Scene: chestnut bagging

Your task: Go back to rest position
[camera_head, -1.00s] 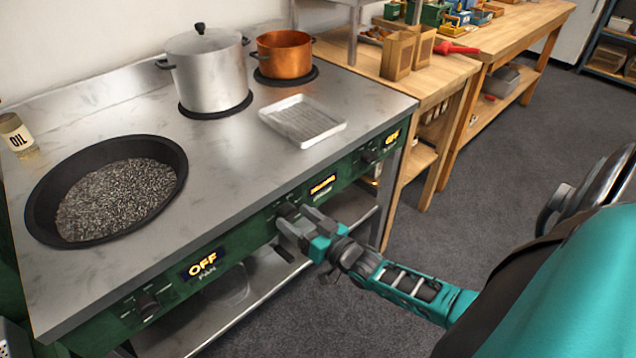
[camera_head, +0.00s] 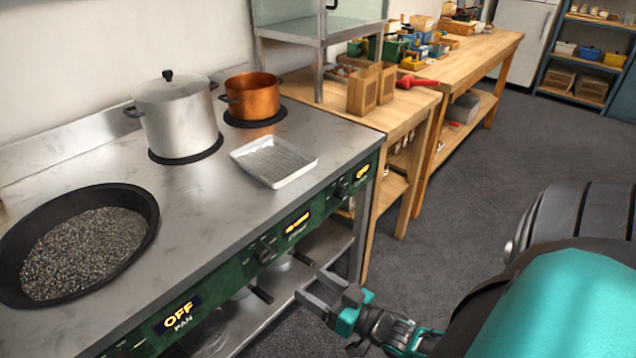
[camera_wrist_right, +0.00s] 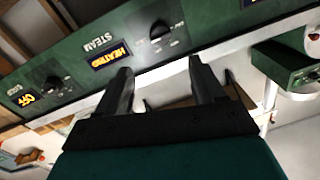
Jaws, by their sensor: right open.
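My right gripper (camera_head: 318,296) is open and empty, in front of the stove's green front panel and below its knobs. In the right wrist view its two dark fingers (camera_wrist_right: 160,90) stand apart with nothing between them. They point toward the panel, where the steam knob (camera_wrist_right: 160,32) and a lit yellow "HEATING" display (camera_wrist_right: 111,54) show. In the head view that steam knob (camera_head: 265,251) is up and left of the gripper, clear of the fingers. My left gripper is not in view.
The stove top (camera_head: 215,200) holds a black pan (camera_head: 145,200) of dark grains, a silver pot (camera_head: 178,120), a copper pot (camera_head: 253,98) and a white tray (camera_head: 274,160). A wooden table (camera_head: 410,110) stands beyond. Grey floor (camera_head: 470,190) is open at right.

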